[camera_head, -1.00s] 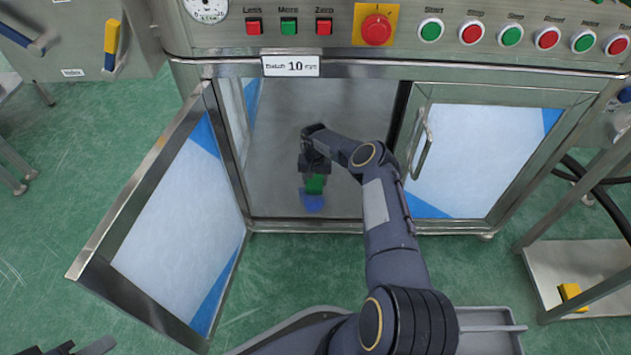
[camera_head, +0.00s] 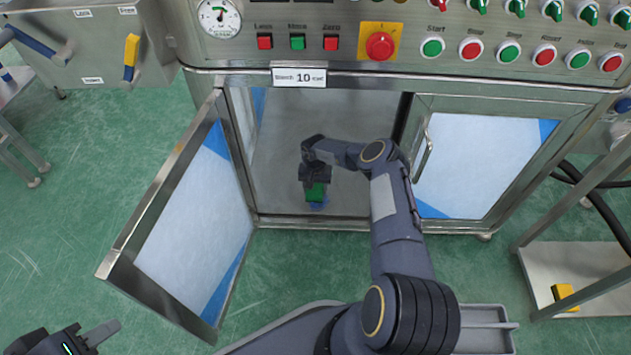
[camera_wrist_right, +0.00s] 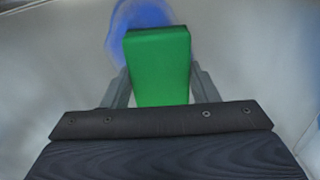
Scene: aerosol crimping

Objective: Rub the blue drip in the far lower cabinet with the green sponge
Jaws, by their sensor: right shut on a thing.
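My right gripper (camera_head: 315,186) reaches through the open left door into the lower cabinet (camera_head: 283,170) and is shut on the green sponge (camera_head: 316,193). The sponge also shows between the fingers in the right wrist view (camera_wrist_right: 160,65). The blue drip (camera_head: 319,205) is on the cabinet floor at the sponge's far end. In the right wrist view the blue drip (camera_wrist_right: 143,15) shows beyond and beside the sponge, which covers part of it. I cannot tell whether they touch. My left gripper (camera_head: 95,338) is at the lower left, only partly in view, its opening unclear.
The open cabinet door (camera_head: 185,225) swings out to the left of my right arm. The closed right door (camera_head: 480,160) has a handle (camera_head: 423,155). A control panel with buttons is above. A yellow block (camera_head: 565,296) lies on a low shelf at the right.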

